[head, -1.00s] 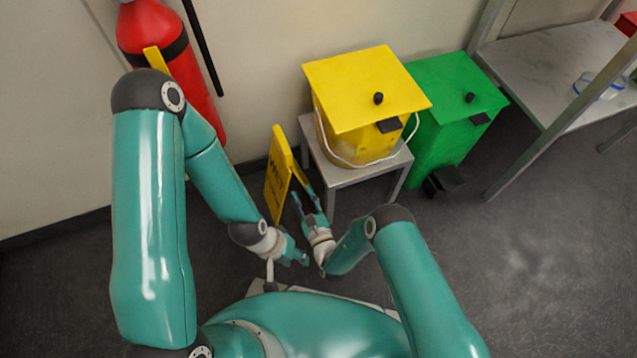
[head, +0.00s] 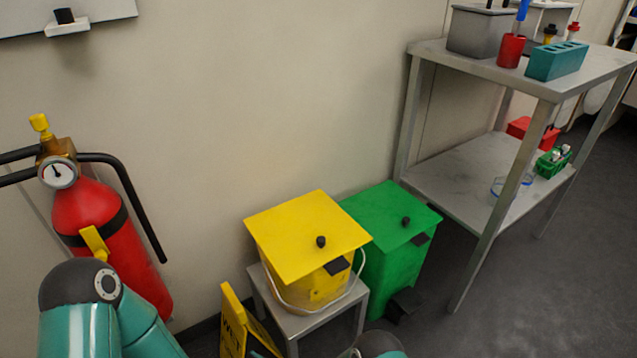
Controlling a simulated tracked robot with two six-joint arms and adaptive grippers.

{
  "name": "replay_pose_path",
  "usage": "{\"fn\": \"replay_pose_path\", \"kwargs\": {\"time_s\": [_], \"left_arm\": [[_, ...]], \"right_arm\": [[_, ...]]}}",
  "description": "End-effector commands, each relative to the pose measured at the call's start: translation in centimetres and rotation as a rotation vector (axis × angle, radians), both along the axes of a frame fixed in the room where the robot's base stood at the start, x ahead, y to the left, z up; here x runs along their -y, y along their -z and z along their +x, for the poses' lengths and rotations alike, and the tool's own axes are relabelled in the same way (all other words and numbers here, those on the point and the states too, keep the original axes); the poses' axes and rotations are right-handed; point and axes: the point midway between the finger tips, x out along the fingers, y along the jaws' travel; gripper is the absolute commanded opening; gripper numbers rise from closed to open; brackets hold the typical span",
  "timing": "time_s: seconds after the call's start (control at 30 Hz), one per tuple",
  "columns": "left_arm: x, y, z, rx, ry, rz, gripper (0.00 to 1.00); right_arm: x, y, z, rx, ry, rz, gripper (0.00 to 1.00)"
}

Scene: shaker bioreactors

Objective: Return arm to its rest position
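Of my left arm, only the upper teal links and a dark joint (head: 80,284) show at the lower left of the head view. A small dark and teal part of my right arm (head: 375,346) shows at the bottom edge. Both grippers are below the picture and out of view, so what they hold cannot be seen.
A red fire extinguisher (head: 110,240) hangs at the left wall. A yellow bin (head: 308,240) stands on a small grey stool (head: 318,322), beside a green bin (head: 392,240). A yellow floor sign (head: 233,322) stands in front. A metal shelf table (head: 455,185) is at the right; floor below it is clear.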

Motion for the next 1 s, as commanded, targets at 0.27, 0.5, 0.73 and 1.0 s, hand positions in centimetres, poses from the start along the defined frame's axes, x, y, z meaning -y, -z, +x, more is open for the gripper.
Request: {"fn": "replay_pose_path", "kwargs": {"time_s": [0.27, 0.5, 0.73, 1.0], "left_arm": [[0.0, 0.6, 0.0, 0.000, 0.000, 0.000, 0.40], [0.0, 1.0, 0.0, 0.000, 0.000, 0.000, 0.40], [0.0, 0.5, 0.0, 0.000, 0.000, 0.000, 0.40], [0.0, -0.1, 0.0, 0.000, 0.000, 0.000, 0.40]], "right_arm": [[4.0, -1.1, -7.9, -0.131, -0.585, -0.270, 0.33], [16.4, 0.1, -12.6, -0.065, -0.931, -0.739, 0.33], [26.5, -0.1, -15.4, 0.175, -1.167, -1.128, 0.33], [29.7, -2.3, -16.3, 0.552, -1.281, -1.322, 0.33]]}}
